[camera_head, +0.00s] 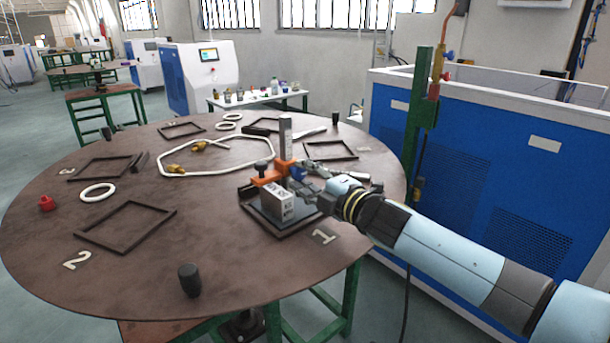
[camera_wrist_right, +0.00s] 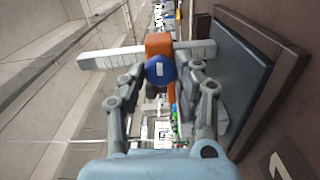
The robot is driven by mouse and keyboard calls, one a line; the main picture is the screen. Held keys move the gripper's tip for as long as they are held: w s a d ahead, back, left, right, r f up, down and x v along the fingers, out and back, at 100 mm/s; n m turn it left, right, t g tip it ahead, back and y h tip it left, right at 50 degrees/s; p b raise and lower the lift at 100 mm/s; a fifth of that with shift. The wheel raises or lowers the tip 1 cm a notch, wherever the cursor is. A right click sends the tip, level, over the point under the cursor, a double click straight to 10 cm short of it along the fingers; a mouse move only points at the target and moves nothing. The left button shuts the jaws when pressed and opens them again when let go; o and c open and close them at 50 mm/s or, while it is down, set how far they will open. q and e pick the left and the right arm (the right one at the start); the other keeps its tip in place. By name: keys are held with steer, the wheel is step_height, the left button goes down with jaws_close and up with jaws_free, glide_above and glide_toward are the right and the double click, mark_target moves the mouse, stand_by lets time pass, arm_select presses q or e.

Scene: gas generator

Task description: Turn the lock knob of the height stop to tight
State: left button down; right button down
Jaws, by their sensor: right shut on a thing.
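The height stop stands on the round table in the head view: a grey upright post (camera_head: 285,135) with an orange slider arm (camera_head: 270,175) across it. A blue lock knob (camera_head: 297,172) sits on the orange part; in the right wrist view the blue knob (camera_wrist_right: 160,69) has a white mark on its face. My right gripper (camera_head: 306,172) comes in from the right, and its fingers (camera_wrist_right: 162,75) are closed on either side of the blue knob. A grey block (camera_head: 277,204) stands below the orange arm. My left gripper does not show.
The height stop and block are at a dark tray (camera_head: 285,229) near the numeral 1. A green post (camera_head: 416,130) stands behind my right arm.

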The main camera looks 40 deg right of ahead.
steer(key=shift+f, duration=0.1)
stand_by(0.3)
steer(key=c, duration=0.9)
jaws_free()
steer(key=shift+c, duration=0.2)
steer(key=shift+s, duration=0.15)
steer(key=s, duration=0.8)
steer(key=s+d, duration=0.1)
steer(key=s, duration=0.2)
steer(key=shift+s, duration=0.4)
